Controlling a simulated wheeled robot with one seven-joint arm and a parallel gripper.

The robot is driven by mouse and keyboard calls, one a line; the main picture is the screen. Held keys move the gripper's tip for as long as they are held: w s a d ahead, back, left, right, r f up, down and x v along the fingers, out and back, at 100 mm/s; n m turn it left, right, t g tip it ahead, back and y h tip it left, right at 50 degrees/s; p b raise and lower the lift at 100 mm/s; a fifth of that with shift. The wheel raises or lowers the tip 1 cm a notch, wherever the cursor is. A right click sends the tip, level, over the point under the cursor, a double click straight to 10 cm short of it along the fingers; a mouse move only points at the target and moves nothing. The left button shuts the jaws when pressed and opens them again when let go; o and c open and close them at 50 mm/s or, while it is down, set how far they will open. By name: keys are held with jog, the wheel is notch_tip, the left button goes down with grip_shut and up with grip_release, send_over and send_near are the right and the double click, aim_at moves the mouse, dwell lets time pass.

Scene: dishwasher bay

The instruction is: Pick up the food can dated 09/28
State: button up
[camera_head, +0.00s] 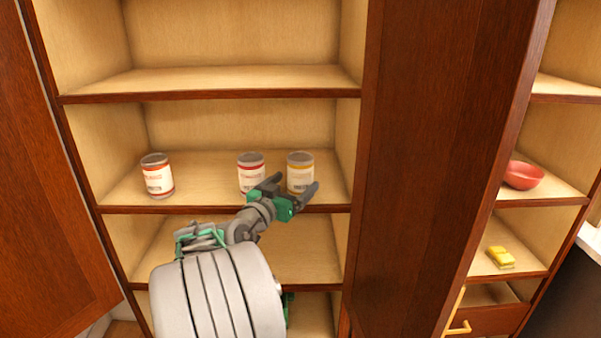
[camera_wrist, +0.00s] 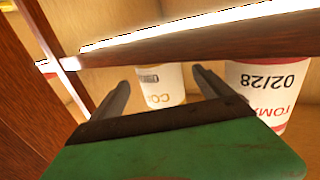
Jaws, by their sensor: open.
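Three cans stand upright on the middle shelf (camera_head: 200,198): a red-banded can (camera_head: 157,178) at left, another red-banded can (camera_head: 250,172) in the middle and a yellow-banded can (camera_head: 300,170) at right. My gripper (camera_head: 291,188) is open and empty in front of the yellow-banded can. In the wrist view, the yellow-banded can (camera_wrist: 164,86) shows beyond and between my open fingers (camera_wrist: 160,80), its label starting "CO" and its date unreadable. The middle can (camera_wrist: 268,92) is at the right, its upside-down label reading "TOMA" and apparently 02/28. The left can's date is too small to read.
The shelf above (camera_head: 210,82) is empty and its edge overhangs the cans. A wooden cabinet wall (camera_head: 420,170) bounds the right side. Farther right are a red bowl (camera_head: 523,175) and a yellow sponge (camera_head: 500,257). Free shelf room lies between the left and middle cans.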

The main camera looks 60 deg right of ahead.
aim_at(300, 176)
jog(key=d+p, duration=0.1)
jog(key=d, duration=0.3)
jog(key=shift+s+d, duration=0.1)
jog(key=shift+d, duration=0.05)
jog(key=shift+r, duration=0.1)
jog(key=shift+c, duration=0.4)
grip_shut()
jog(key=shift+r, duration=0.1)
